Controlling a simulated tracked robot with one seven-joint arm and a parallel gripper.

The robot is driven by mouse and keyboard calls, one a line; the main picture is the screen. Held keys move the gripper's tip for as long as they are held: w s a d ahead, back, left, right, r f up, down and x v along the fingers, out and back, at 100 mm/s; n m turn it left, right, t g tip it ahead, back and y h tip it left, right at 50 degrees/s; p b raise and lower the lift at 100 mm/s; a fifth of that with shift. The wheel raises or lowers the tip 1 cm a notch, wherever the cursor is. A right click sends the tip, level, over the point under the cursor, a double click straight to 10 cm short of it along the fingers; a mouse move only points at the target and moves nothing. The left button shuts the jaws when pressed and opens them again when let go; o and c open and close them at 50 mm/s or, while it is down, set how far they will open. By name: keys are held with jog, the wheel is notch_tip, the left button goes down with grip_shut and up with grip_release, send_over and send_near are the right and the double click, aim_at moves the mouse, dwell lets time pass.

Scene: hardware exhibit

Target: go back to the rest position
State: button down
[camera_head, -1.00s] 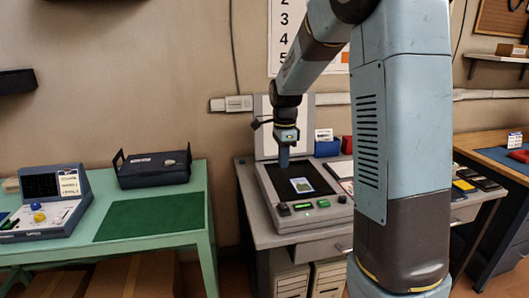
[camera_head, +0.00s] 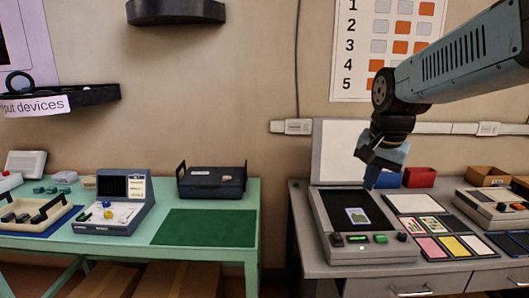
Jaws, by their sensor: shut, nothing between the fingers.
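My gripper (camera_head: 371,178) is at the end of my arm, which reaches in from the right side of the view. It points down above the right rear part of a grey scanner-like device (camera_head: 372,252) on the grey desk. The fingers look closed and hold nothing. A small card with a picture (camera_head: 357,216) lies on the device's dark bed, below and left of the gripper and apart from it. The device's pale lid (camera_head: 345,150) stands upright behind it.
On the grey desk (camera_head: 305,232) are a blue box (camera_head: 389,180), a red box (camera_head: 420,177), coloured cards (camera_head: 453,246) and another device (camera_head: 493,208). The green table (camera_head: 253,212) at left holds a console (camera_head: 115,203), a dark tray (camera_head: 212,182) and a bare green mat (camera_head: 206,228). A wall shelf (camera_head: 62,100) juts out at left.

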jog(key=s+n+t, duration=0.2)
jog(key=s+n, duration=0.5)
jog(key=s, duration=0.4)
jog(key=shift+s+r, duration=0.2)
jog(key=shift+r, duration=0.05)
jog(key=c, duration=1.8)
grip_release()
